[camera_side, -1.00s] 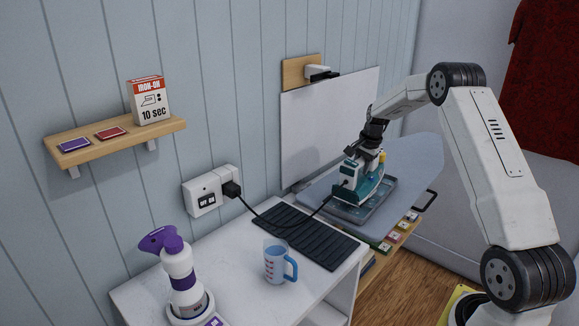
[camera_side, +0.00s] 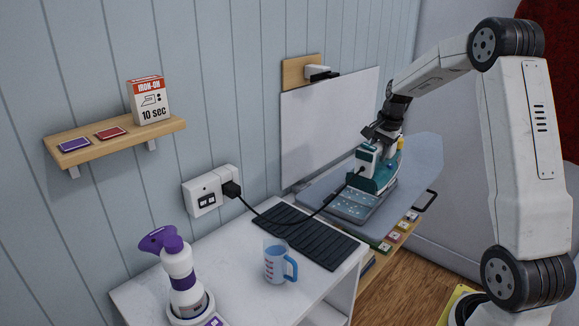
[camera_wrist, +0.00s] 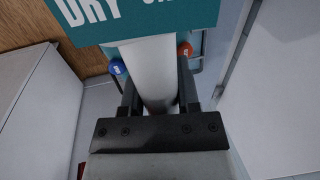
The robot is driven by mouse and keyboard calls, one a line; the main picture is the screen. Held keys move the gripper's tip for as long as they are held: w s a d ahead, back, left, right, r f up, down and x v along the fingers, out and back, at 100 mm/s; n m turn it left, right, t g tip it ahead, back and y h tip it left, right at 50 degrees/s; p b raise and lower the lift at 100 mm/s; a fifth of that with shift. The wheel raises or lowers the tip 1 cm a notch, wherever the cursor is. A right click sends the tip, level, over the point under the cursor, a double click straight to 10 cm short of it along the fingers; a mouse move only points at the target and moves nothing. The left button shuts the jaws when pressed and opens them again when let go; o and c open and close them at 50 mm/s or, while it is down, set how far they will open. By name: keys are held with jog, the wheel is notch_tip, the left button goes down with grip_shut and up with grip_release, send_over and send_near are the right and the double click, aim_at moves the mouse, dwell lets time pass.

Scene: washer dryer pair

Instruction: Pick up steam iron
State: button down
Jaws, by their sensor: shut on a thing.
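The steam iron (camera_side: 372,177) is teal and white, with a black cord running from its rear to the wall socket. In the side view it is held above the right part of a flat grey tray (camera_side: 347,207) on the ironing board. My gripper (camera_side: 383,134) is shut on the iron's handle from above. In the wrist view my gripper (camera_wrist: 158,105) has its two dark fingers on either side of the white handle (camera_wrist: 150,65). A teal part of the iron with white lettering, "DRY" readable, shows at the top.
The ironing board (camera_side: 425,160) extends behind the iron. A white panel (camera_side: 322,125) stands behind the tray. A black ribbed mat (camera_side: 310,240), a measuring cup (camera_side: 277,262) and a purple-white spray bottle (camera_side: 178,275) are on the white counter. The socket (camera_side: 210,190) is on the wall.

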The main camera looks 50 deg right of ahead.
jog(key=shift+s+a+r, duration=0.45)
jog(key=shift+s+a, duration=0.05)
jog(key=shift+s, duration=0.3)
jog(key=shift+s+a+r, duration=0.5)
jog(key=shift+s, duration=0.3)
jog(key=shift+s+a+r, duration=0.45)
jog(key=shift+s+a, duration=0.05)
jog(key=shift+s, duration=0.3)
